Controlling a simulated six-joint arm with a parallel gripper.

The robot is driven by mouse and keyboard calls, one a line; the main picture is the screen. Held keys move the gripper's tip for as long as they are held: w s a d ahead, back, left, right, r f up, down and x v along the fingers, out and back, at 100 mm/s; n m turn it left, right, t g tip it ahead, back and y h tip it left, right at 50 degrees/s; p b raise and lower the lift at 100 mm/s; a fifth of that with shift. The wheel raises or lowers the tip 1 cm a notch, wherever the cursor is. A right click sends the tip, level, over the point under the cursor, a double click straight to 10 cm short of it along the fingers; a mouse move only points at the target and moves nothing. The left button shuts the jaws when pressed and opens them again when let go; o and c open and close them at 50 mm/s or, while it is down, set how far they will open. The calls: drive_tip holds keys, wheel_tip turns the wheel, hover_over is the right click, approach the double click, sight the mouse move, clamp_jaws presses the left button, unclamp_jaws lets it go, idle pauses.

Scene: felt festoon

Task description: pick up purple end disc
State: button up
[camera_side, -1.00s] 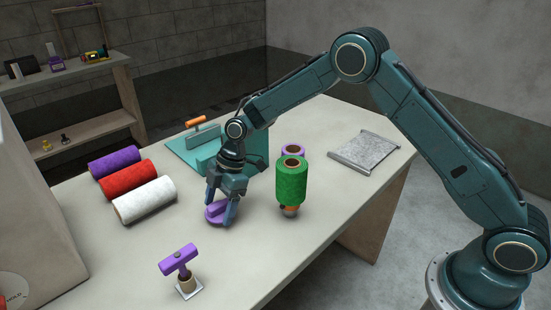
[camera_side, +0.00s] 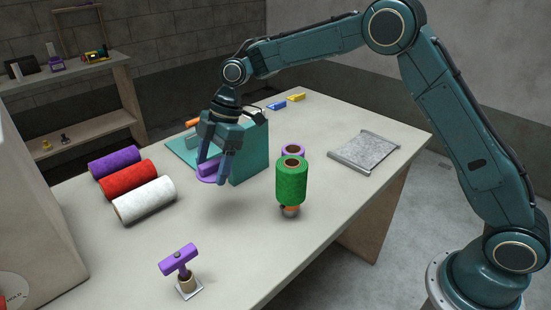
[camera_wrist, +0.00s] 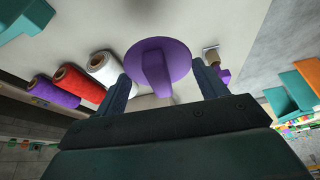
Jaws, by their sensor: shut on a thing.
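The purple end disc (camera_side: 208,170) is a flat round plate with a raised bar-like grip. My gripper (camera_side: 217,176) is shut on it and holds it up off the table, in front of the teal block. One finger hides part of the disc in the side view. In the wrist view the disc (camera_wrist: 158,62) shows as a purple round with its grip toward my gripper (camera_wrist: 165,92), between the two fingers. How the fingers touch the grip is partly hidden there.
Purple (camera_side: 115,160), red (camera_side: 127,178) and white (camera_side: 144,199) rolls lie at left. A green roll (camera_side: 291,180) stands upright at centre, with a purple-topped one behind. A purple-handled tool (camera_side: 180,262) stands in front. A teal block (camera_side: 250,152) and grey felt sheet (camera_side: 364,150) lie behind.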

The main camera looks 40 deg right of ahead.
sight(213, 161)
wheel_tip(213, 161, up, 7)
drive_tip(key=shift+r, duration=0.15)
drive_tip(key=shift+d, duration=0.15)
idle(0.6)
